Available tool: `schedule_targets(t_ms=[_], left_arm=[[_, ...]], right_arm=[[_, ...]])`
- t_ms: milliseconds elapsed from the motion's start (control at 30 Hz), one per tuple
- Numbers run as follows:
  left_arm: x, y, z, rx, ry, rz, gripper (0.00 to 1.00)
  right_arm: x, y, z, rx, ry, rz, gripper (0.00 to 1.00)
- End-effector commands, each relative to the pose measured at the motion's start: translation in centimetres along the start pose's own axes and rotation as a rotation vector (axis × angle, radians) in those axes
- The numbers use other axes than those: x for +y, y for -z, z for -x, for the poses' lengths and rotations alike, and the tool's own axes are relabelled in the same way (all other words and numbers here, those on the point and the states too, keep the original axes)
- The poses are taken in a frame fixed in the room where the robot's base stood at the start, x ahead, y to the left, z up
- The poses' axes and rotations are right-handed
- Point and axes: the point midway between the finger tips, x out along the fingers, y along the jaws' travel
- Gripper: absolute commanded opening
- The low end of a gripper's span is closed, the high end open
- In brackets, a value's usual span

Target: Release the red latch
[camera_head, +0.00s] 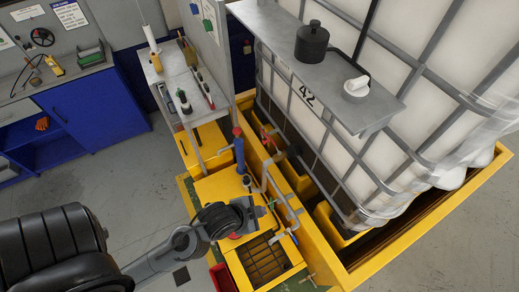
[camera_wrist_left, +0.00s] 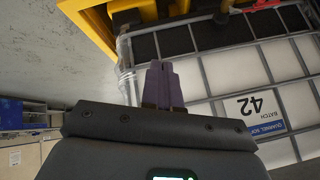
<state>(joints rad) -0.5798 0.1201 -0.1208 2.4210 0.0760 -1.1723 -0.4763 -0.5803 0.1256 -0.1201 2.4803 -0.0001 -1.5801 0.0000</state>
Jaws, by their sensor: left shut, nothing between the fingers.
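My left gripper (camera_head: 256,212) is over the yellow cabinet beside the white caged tank. Several red parts show, and I cannot tell for certain which is the latch. A small red handle (camera_head: 267,133) is by the tank's lower edge, beyond the gripper. A red top sits on a blue upright cylinder (camera_head: 239,155). Another red part (camera_head: 234,236) is partly hidden beneath the gripper. A small red part (camera_wrist_left: 262,4) shows at the top of the left wrist view. My right gripper is not in view.
The caged tank (camera_head: 430,110) marked 42 stands in a yellow tray (camera_head: 372,270) at the right. Grey pipes (camera_head: 283,205) rise close to the gripper. A narrow grey shelf (camera_head: 181,75) with bottles stands behind. Grey floor (camera_head: 130,180) is clear at the left.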

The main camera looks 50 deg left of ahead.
Motion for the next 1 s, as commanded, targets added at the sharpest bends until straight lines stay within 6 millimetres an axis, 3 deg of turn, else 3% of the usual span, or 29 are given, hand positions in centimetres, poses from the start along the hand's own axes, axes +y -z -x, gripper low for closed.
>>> schedule_targets(t_ms=[133,267,500,1000], left_arm=[[-2.1,0.1,-3.2,0.115,0.14,-0.2,0.0],[-4.0,-1.3,-7.4,0.18,0.307,-0.401,0.0],[-8.0,-5.6,-15.1,0.208,0.664,-0.788,0.0],[-13.8,-13.6,-24.9,0.086,1.226,-1.351,0.0]], right_arm=[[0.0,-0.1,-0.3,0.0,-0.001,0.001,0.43],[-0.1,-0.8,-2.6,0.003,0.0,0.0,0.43],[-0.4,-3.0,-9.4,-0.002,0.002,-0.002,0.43],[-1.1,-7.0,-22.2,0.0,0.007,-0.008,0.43]])
